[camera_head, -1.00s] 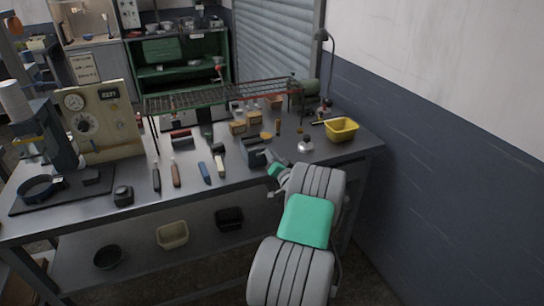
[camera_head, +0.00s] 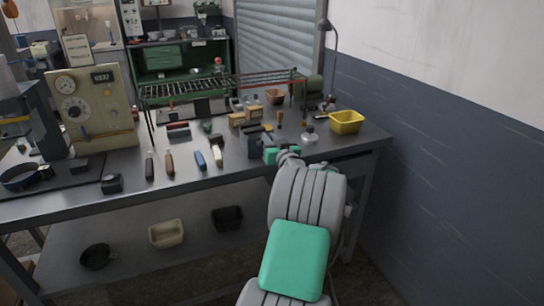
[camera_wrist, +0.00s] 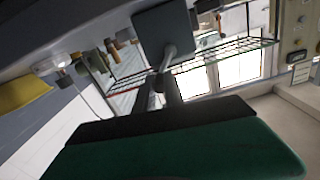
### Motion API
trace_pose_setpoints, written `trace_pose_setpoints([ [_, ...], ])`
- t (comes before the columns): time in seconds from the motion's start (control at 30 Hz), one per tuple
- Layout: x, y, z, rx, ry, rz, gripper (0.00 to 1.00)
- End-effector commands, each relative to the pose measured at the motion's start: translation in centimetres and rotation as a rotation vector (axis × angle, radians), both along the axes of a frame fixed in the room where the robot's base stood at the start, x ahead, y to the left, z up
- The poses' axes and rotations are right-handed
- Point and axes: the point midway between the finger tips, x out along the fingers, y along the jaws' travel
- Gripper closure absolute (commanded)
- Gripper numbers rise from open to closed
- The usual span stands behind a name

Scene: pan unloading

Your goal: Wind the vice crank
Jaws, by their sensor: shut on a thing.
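The vice (camera_head: 253,141) is a small dark grey block on the workbench near its front edge, and its block also shows at the top middle of the wrist view (camera_wrist: 163,32). Its crank (camera_wrist: 167,62) sticks out from the block toward my gripper as a thin grey rod with a bent part. My gripper (camera_head: 272,150) is at the front right of the vice and is shut on the crank. In the wrist view my green and black gripper body fills the bottom, and the exact contact is small and partly hidden.
A yellow bin (camera_head: 347,122) and a small silver-grey pot (camera_head: 309,137) stand right of the vice. Several handled tools, including a blue one (camera_head: 201,160), lie to its left. A wire rack (camera_head: 220,88) spans the bench behind. A grey-blue wall is at the right.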

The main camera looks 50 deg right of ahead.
Motion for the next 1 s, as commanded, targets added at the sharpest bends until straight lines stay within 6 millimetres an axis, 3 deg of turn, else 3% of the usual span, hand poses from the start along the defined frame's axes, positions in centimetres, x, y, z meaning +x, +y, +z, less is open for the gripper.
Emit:
trace_pose_setpoints([
  [0.03, 0.1, 0.2, -0.9, -0.042, 0.019, 0.000, 1.00],
  [0.6, 1.2, 2.0, 0.1, -0.486, 0.284, 0.002, 1.00],
  [1.0, 1.6, 2.7, 0.7, -0.658, 0.390, 0.003, 1.00],
])
